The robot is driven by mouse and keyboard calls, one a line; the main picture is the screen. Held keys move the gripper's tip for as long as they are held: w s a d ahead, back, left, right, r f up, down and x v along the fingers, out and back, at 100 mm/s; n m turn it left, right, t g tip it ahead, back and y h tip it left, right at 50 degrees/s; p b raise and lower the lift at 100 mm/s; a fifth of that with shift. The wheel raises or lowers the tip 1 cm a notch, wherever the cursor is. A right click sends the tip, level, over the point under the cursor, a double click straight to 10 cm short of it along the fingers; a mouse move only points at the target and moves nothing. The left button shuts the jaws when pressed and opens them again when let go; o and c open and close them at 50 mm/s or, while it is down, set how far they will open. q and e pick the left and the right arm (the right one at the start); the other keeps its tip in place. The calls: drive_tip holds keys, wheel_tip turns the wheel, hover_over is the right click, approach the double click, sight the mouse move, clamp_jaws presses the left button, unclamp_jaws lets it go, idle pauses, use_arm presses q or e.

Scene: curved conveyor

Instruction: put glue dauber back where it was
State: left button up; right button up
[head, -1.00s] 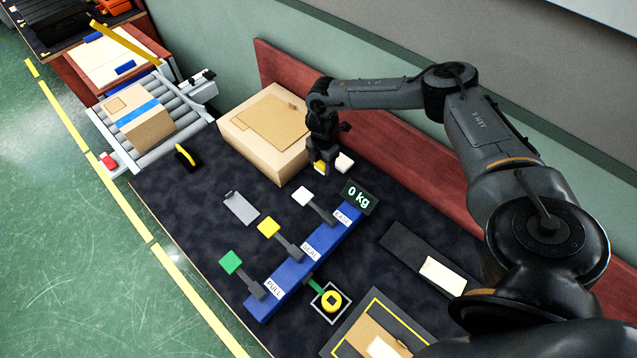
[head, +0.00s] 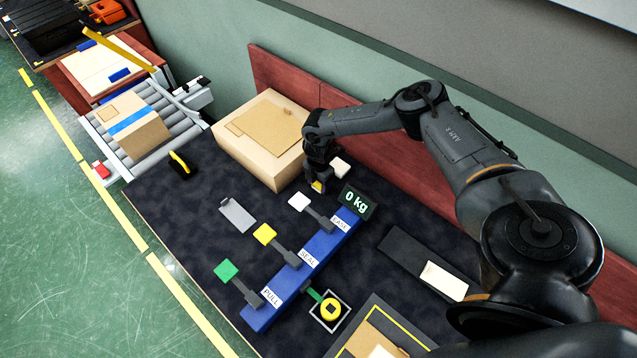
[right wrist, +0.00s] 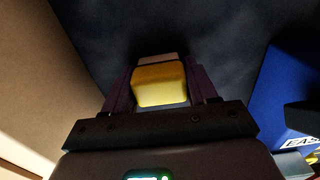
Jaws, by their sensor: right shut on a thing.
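My right gripper (head: 318,184) points down just in front of the big cardboard box, over the dark mat. It is shut on a small yellow block with a paler end, which seems to be the glue dauber (head: 317,187). In the right wrist view the dauber (right wrist: 160,85) sits between the two fingers (right wrist: 160,88). I cannot tell whether its lower end touches the mat. My left gripper is not in view.
A cardboard box (head: 250,150) stands left of the gripper and a white block (head: 341,167) right behind it. A blue lever bank (head: 290,285) with white, yellow and green paddles and a 0 kg display (head: 356,201) lies in front. The mat (head: 190,215) has free room at left.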

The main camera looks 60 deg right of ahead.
drive_tip(key=shift+f, duration=0.1)
drive_tip(key=o, duration=0.9)
drive_tip(key=shift+o, duration=0.2)
drive_tip(key=shift+r, duration=0.4)
wheel_tip(320, 180, up, 10)
drive_tip(key=shift+r+p, duration=0.2)
drive_tip(key=shift+p, duration=0.85)
drive_tip(key=shift+r, duration=0.55)
